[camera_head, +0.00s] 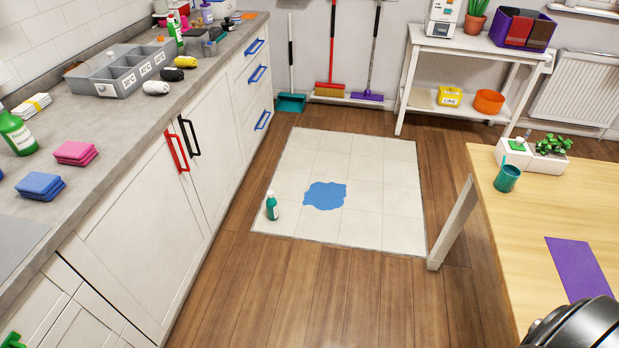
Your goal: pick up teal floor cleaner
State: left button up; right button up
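The teal floor cleaner (272,207) is a small teal bottle with a pale label and light cap. It stands upright on the left part of the pale tiled floor patch (380,220), beside a blue puddle (325,195) and apart from it. Neither of my grippers shows in the head view. Only a dark rounded part, probably of my arm, shows at the bottom right corner.
A counter (120,130) with cabinets runs along the left, holding a green bottle (16,133), sponges and grey bins. A wooden table (520,230) stands at the right, its pale leg near the tiles. A white shelf (480,46) is behind. The wooden floor in front is clear.

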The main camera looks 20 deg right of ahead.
aim_at(272, 203)
jog(key=i+l+z, duration=0.15)
jog(key=i+z, duration=0.25)
jog(key=i, duration=0.15)
jog(key=i+z, duration=0.35)
jog(key=i, duration=0.2)
